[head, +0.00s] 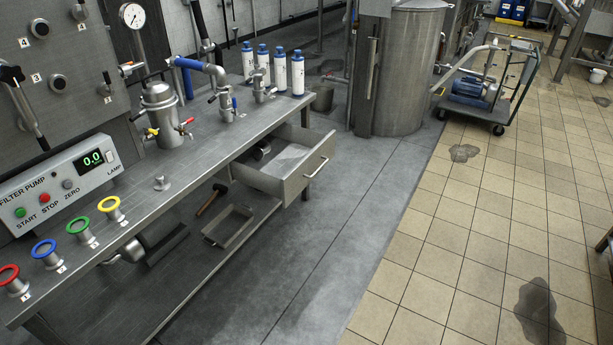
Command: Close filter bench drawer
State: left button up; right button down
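The filter bench (203,163) is a long steel bench running from the lower left to the upper middle. Its drawer (293,184) hangs open from the bench's front edge near the far end, pulled out towards the right. The drawer's bar handle (316,167) is on its front panel. A dark round fitting (262,150) and a pale flat item (290,160) lie in the drawer. Neither of my grippers shows in the head view.
A filter housing (163,115), a pump control box (60,182), coloured rings and several white bottles (280,71) stand on the bench. A mallet (211,199) lies on the lower shelf. A steel tank (405,70) and trolley (488,100) stand beyond. The floor before the drawer is clear, with wet patches.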

aim_at(297, 155)
jog(key=i+j, duration=0.15)
jog(key=i, duration=0.85)
jog(key=i+j+u, duration=0.15)
jog(key=i, duration=0.9)
